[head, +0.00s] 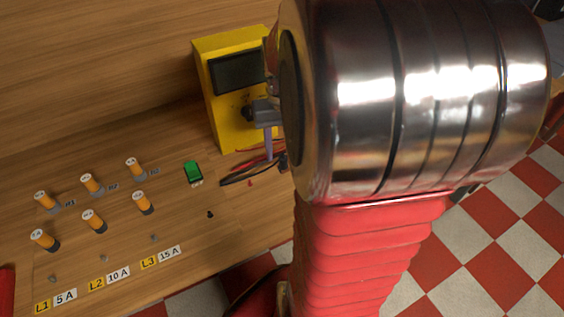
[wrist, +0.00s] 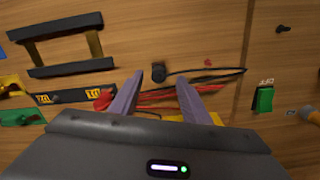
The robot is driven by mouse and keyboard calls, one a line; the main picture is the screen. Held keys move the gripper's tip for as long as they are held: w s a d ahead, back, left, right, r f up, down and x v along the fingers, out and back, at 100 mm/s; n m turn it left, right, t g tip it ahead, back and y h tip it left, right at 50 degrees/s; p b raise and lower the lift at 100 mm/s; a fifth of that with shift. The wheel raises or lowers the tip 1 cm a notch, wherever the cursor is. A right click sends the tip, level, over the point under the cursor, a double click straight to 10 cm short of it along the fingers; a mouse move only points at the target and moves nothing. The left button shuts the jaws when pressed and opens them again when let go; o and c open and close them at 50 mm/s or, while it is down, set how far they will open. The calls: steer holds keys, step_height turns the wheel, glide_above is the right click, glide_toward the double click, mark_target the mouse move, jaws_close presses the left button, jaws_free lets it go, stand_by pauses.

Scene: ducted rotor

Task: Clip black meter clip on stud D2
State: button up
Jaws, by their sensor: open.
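A black piece (wrist: 158,73), which looks like the black meter clip, lies on the wood with a black lead running right from it. My gripper (wrist: 160,80) is open and empty, its two purple-grey fingers on either side of this piece in the picture; I cannot tell the height between. In the head view my gripper (head: 268,152) hangs before the yellow meter (head: 235,120), partly hidden by my arm. Orange-capped posts (head: 92,183) stand in two rows at left, with small studs (head: 103,258) in front. The labels beside the posts are too small to read surely, so D2 is not certain.
Red leads (wrist: 155,97) lie tangled between and below the fingers. A green switch (head: 193,172) stands between the meter and the posts. A black rack (wrist: 65,48) and a labelled black bar (wrist: 70,97) lie left in the wrist view. Bare wood lies beyond the leads.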

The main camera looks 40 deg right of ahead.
mark_target(283, 157)
steer(key=shift+s+d+f, duration=0.1)
steer(key=shift+f, duration=2.5)
steer(key=shift+c, duration=0.3)
jaws_close()
